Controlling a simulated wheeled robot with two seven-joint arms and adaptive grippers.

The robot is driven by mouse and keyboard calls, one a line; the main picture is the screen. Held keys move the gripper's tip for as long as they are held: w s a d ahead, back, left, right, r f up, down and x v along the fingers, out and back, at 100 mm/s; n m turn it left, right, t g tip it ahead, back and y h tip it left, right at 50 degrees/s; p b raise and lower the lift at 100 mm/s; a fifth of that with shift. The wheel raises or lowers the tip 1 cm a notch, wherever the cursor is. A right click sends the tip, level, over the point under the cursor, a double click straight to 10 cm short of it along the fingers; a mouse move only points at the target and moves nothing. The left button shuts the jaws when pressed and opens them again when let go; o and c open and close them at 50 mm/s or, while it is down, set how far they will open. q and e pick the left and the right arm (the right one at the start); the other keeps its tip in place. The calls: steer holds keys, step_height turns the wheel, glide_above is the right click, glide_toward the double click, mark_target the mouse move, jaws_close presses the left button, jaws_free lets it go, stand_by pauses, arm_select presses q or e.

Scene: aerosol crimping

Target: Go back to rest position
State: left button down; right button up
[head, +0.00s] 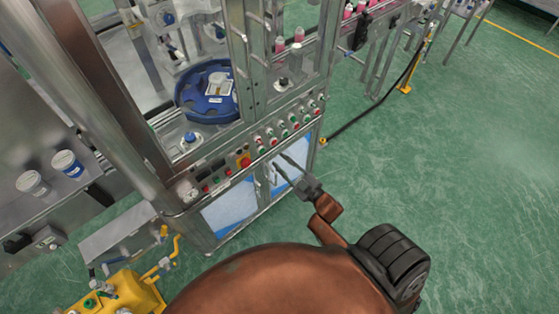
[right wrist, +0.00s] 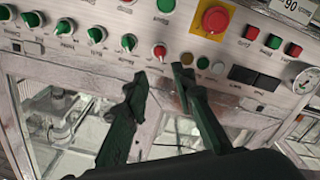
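My right gripper (head: 279,163) is in front of the crimping machine's control panel (head: 226,180), over its lower cabinet doors. Its two dark fingers point up and left towards the machine. In the right wrist view the fingers (right wrist: 158,76) stand apart with nothing between them, just short of the row of knobs. A red-pointer knob (right wrist: 159,51) shows beyond the gap. I cannot tell whether a fingertip touches the panel. My left gripper is not in view.
A red emergency stop (right wrist: 215,19) and several buttons sit on the panel. A blue round turntable (head: 187,100) is inside the metal frame. A yellow device (head: 130,293) is at lower left. Green floor (head: 470,150) is open at right, with a black cable (head: 375,101).

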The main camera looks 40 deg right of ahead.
steer(key=shift+f, duration=0.1)
stand_by(0.3)
steer(key=s+f+m+g+h, duration=0.1)
steer(key=s+f+g, duration=0.3)
steer(key=f, duration=0.8)
steer(key=s+f+m+g, duration=0.2)
steer(key=s+f, duration=0.4)
steer(key=f, duration=0.6)
steer(key=s+f+m+g+h, duration=0.1)
steer(key=s+f+g, duration=0.3)
steer(key=f, duration=0.9)
steer(key=s+a+f+g, duration=0.1)
steer(key=s+f, duration=0.4)
steer(key=s, duration=0.6)
steer(key=s+a+f+m+g, duration=0.1)
steer(key=s+a+f+g, duration=0.1)
steer(key=s+f, duration=0.4)
steer(key=s+a+f+g, duration=0.1)
steer(key=s+f+g, duration=0.3)
steer(key=s, duration=1.2)
step_height(320, 180, down, 2)
steer(key=shift+a+f+m, duration=0.15)
steer(key=shift+a+m, duration=0.15)
